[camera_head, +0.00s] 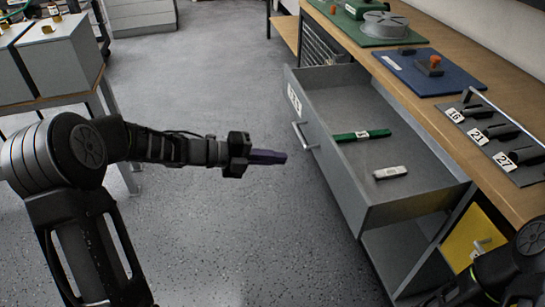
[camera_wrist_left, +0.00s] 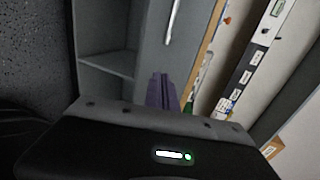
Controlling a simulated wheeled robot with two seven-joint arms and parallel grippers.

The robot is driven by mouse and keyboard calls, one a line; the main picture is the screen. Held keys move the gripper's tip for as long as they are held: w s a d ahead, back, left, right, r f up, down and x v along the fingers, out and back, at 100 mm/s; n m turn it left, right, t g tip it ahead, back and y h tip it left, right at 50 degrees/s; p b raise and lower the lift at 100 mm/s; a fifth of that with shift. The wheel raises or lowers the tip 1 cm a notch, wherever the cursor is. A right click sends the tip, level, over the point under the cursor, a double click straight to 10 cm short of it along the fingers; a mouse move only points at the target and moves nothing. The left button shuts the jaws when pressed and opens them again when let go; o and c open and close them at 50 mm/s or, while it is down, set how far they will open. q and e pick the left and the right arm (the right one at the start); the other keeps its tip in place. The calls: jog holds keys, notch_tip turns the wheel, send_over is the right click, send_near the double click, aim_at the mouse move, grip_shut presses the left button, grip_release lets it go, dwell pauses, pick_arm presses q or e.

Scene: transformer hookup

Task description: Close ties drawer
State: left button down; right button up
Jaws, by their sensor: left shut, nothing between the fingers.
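The grey ties drawer (camera_head: 327,152) stands pulled out from under the workbench in the head view. A green strip (camera_head: 362,135) and a small white item (camera_head: 390,172) lie inside it. Its front has a label and a pale bar handle (camera_head: 301,135); a pale handle on a grey front also shows in the left wrist view (camera_wrist_left: 173,22). My left gripper (camera_head: 284,157) is shut and empty, just left of the drawer front and apart from it. Its purple fingers also show in the left wrist view (camera_wrist_left: 160,90). My right arm shows at the lower right; its fingers are not visible.
The wooden workbench top (camera_head: 440,85) carries a green mat, a blue mat (camera_head: 428,72) and a dark holder marked 16, 21 and 27 (camera_head: 497,140). A yellow panel (camera_head: 470,240) is below. Grey boxes stand on a table at far left. The floor between is clear.

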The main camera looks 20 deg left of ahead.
pick_arm(q)
jog(key=b, duration=0.1)
send_near(326, 157)
jog(key=x, duration=0.5)
jog(key=shift+f, duration=0.3)
jog(key=shift+w+d, duration=0.35)
jog(key=shift+d, duration=0.25)
pick_arm(e)
jog(key=shift+f, duration=0.6)
pick_arm(q)
jog(key=shift+d, duration=0.1)
